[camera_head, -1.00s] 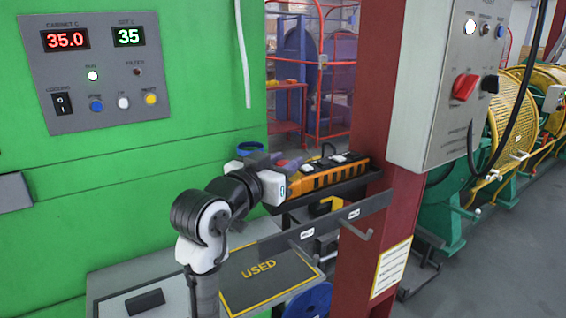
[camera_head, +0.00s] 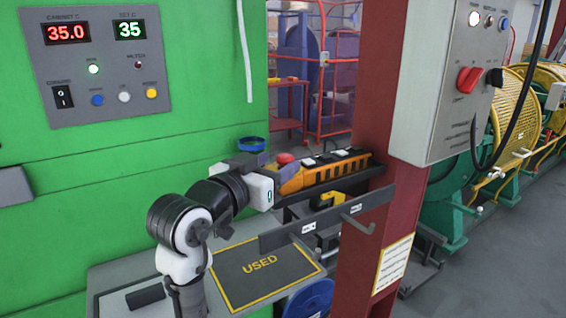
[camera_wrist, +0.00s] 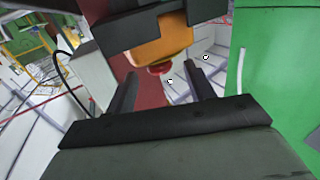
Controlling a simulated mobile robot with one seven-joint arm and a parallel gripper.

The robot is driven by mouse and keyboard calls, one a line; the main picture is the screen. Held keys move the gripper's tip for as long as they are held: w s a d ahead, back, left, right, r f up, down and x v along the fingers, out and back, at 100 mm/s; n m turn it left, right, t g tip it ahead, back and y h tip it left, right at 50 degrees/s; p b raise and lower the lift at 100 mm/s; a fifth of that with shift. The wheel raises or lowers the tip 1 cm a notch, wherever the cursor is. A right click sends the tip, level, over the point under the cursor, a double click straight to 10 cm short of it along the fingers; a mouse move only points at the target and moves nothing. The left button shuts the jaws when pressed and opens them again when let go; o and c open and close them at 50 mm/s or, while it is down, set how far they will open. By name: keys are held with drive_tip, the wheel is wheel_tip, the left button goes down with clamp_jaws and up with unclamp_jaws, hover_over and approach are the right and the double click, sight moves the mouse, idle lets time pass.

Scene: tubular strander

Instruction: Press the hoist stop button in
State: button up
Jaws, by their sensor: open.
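The hoist pendant (camera_head: 325,171) is an orange handset with black buttons, lying in a dark holder beside the red column. Its red stop button (camera_head: 285,158) shows at the near left end, next to my gripper (camera_head: 268,172). In the wrist view the orange pendant end (camera_wrist: 165,46) and the red stop button (camera_wrist: 160,69) show beyond and between the two dark fingers of my gripper (camera_wrist: 165,88). The fingers are apart with nothing between them. I cannot tell any gap or contact between gripper and button, nor how deep the button sits.
The red column (camera_head: 376,120) carries a grey control box (camera_head: 430,110) with a red switch. A dark rail with hooks (camera_head: 325,222) crosses below the pendant. A bench with a mat marked USED (camera_head: 265,270) lies below. The green cabinet (camera_head: 150,165) stands at left.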

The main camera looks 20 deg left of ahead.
drive_tip(key=b+v, duration=0.1)
drive_tip(key=v, duration=0.9)
